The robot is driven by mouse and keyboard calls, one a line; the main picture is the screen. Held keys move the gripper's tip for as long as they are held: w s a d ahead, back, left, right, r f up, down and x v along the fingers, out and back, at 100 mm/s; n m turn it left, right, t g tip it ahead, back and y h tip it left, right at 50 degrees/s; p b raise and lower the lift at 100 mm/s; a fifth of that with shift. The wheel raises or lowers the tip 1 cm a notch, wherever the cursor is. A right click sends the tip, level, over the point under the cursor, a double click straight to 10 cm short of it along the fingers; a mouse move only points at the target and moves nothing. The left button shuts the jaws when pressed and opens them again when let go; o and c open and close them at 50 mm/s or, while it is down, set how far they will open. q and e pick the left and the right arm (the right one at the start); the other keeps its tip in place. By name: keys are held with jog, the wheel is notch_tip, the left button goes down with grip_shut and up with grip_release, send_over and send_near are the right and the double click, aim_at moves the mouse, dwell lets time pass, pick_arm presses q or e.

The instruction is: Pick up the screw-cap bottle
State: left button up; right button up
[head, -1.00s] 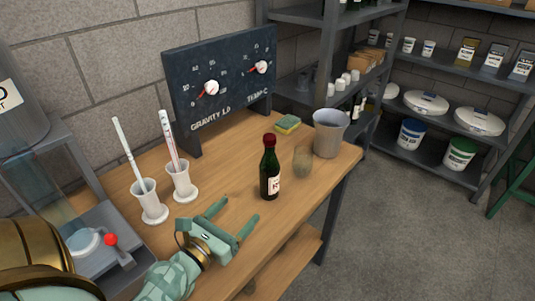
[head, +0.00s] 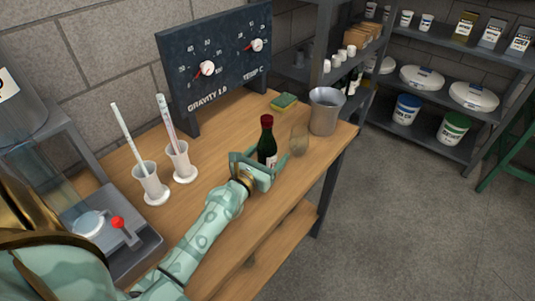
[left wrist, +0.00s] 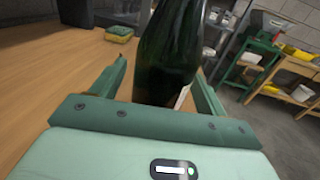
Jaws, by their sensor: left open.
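The screw-cap bottle (head: 267,142) is dark green with a red cap and a pale label. It stands upright on the wooden bench. My left gripper (head: 264,162) is open, with its fingers on either side of the bottle's body. In the left wrist view the bottle (left wrist: 168,55) stands between the two spread fingers of the gripper (left wrist: 162,88), with a gap visible on the left side. The bottle's base is hidden behind the gripper in both views. My right gripper is in neither view.
A clear glass (head: 299,140) stands just right of the bottle, with a grey metal bucket (head: 325,112) behind it. A sponge (head: 284,102) lies near the gauge board (head: 215,65). Two white cylinders (head: 151,184) with hydrometers stand at left. The bench's front edge is close.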

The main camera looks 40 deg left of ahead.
pick_arm(q)
jog(key=shift+w+a, duration=0.1)
jog(key=shift+w, duration=0.6)
jog(key=shift+r, duration=0.1)
jog(key=c, duration=1.3)
jog(key=shift+r, duration=0.1)
